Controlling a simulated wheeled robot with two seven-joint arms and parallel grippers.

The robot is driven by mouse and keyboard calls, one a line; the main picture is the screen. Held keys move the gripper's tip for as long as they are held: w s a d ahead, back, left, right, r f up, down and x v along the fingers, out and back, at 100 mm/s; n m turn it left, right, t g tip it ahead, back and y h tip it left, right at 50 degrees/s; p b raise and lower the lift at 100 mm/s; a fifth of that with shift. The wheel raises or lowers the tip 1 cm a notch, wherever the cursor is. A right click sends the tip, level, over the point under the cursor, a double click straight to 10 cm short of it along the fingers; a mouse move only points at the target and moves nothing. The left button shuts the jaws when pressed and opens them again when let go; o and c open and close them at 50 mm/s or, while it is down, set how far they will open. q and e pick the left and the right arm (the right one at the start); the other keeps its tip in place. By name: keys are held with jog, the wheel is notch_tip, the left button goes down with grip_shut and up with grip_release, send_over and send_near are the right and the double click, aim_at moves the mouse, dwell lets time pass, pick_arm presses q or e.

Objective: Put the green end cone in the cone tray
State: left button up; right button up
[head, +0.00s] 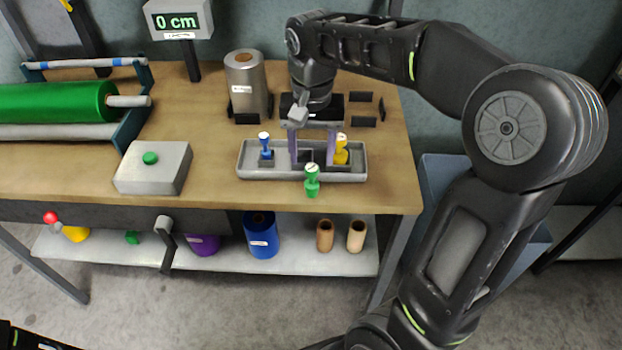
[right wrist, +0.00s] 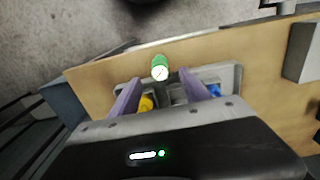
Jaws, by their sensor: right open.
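The green end cone (head: 312,182) stands upright on the bench, just in front of the grey cone tray (head: 246,170). In the right wrist view the green cone (right wrist: 160,68) shows its pale top just beyond the fingertips. The tray holds a blue cone (head: 265,144) at the left and a yellow cone (head: 341,150) at the right, with an empty square socket between them. My right gripper (head: 313,160) points down over the middle of the tray, its purple fingers open and empty, behind the green cone. My left gripper does not show.
A silver roll (head: 246,85) stands behind the tray. A grey box with a green button (head: 150,158) is to the left, near the green roll (head: 58,102). Small black blocks lie behind the tray at the right. The bench's front edge is close before the green cone.

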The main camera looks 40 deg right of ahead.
aim_at(312, 176)
jog(key=shift+f, duration=1.1)
jog(key=shift+f+p, duration=0.3)
jog(key=shift+f, duration=2.35)
grip_shut()
